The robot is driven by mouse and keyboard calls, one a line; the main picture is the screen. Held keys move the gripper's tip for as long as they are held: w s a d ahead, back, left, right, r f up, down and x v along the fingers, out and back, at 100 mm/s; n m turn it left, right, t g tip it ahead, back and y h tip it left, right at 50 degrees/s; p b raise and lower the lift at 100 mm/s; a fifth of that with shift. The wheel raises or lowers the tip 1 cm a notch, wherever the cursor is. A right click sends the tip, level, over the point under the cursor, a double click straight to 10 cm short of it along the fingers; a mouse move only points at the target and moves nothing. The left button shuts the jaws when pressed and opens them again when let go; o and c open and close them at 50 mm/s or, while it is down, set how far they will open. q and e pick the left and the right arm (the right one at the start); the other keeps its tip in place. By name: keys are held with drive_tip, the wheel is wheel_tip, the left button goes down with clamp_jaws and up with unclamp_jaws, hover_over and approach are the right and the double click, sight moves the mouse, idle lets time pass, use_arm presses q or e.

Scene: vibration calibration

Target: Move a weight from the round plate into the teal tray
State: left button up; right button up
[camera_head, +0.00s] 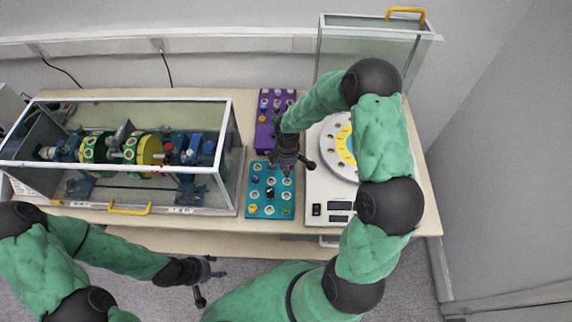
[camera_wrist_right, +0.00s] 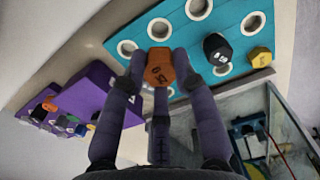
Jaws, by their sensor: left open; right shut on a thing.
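My right gripper (camera_head: 287,166) is above the back part of the teal tray (camera_head: 262,202). In the right wrist view it is shut on an orange weight (camera_wrist_right: 160,66), which overlaps the edge of the teal tray (camera_wrist_right: 180,36); I cannot tell whether it touches the tray. The tray has several white-rimmed holes and also holds a black weight (camera_wrist_right: 214,47) and a yellow weight (camera_wrist_right: 260,57). The round plate (camera_head: 334,158), white with yellow, is on the right and partly hidden by my right arm. My left gripper (camera_head: 203,283) is open and empty, in front of the table.
A purple tray (camera_head: 264,138) with several weights stands behind the teal tray. A glass-cased machine (camera_head: 225,150) fills the left of the table (camera_head: 100,222). A clear case with a yellow handle (camera_head: 405,14) stands at the back right. A white base (camera_head: 322,188) supports the plate.

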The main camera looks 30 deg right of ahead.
drive_tip(key=shift+f+b, duration=1.75)
drive_tip(key=shift+f, duration=0.75)
drive_tip(key=shift+f+b, duration=1)
drive_tip(key=shift+f, duration=0.15)
drive_tip(key=o, duration=1)
wheel_tip(320, 180, up, 12)
drive_tip(key=shift+f, duration=0.1)
